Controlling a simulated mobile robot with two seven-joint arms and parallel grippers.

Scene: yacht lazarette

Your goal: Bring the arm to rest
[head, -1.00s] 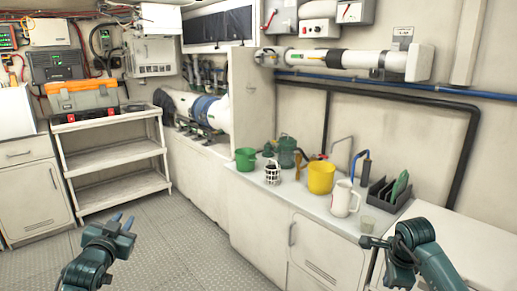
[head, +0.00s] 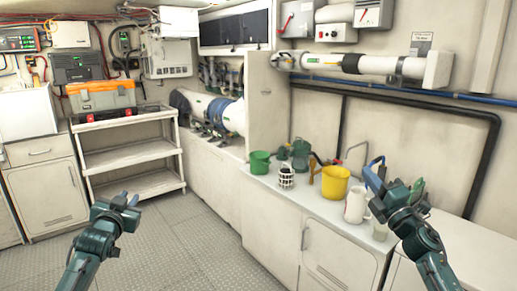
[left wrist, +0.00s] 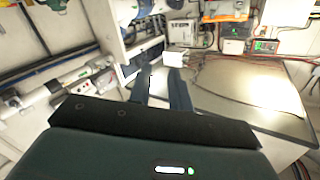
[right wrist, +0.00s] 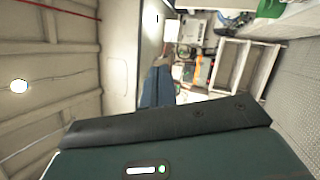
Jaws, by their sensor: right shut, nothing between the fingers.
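My left gripper (head: 126,200) is at the lower left of the head view, held over the floor. Its two fingers stand apart with nothing between them, and they also show in the left wrist view (left wrist: 160,90).
A white shelf cart (head: 133,157) with an orange toolbox (head: 101,96) stands at the left. The floor (head: 170,235) between is clear.

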